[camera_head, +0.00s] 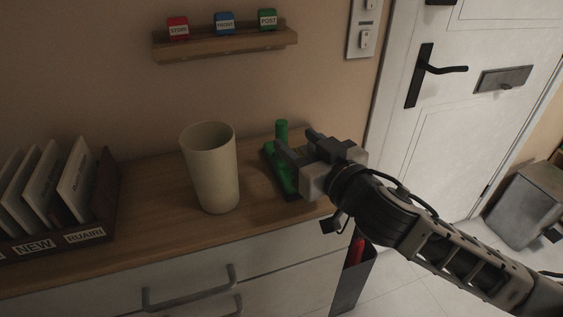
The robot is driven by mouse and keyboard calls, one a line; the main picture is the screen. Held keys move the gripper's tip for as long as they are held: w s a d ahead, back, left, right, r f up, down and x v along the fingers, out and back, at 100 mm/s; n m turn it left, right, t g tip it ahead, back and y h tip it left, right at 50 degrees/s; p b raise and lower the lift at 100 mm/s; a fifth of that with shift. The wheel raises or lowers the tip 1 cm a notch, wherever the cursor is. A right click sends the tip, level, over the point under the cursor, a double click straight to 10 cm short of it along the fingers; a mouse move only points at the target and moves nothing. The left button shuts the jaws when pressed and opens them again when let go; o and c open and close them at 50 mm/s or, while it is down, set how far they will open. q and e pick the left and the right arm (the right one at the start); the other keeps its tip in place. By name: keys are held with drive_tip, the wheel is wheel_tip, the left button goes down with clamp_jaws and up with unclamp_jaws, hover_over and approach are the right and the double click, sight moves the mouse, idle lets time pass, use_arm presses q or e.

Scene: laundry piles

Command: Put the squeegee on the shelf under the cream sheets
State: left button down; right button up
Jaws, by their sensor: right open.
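A green thing (281,171) with an upright rounded post and a dark flat part lies on the wooden top at its right end. I cannot tell whether it is the squeegee. My right gripper (297,143) is over the right side of this green thing, open, and hides part of it. I cannot tell whether they touch. No cream sheets show. My left gripper is not in view.
A cream tumbler (211,168) stands left of the green thing. A letter rack (108,190) holds several envelopes at the left. A small wall shelf (225,45) carries red, blue and green blocks. A white door (450,130) is at the right. Bare wood lies between rack and tumbler.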

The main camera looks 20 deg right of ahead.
sight(286, 132)
drive_tip(key=shift+p+x, duration=0.6)
drive_tip(key=shift+x, duration=2.8)
drive_tip(key=shift+d+f, duration=0.1)
drive_tip(key=shift+f, duration=0.05)
clamp_jaws()
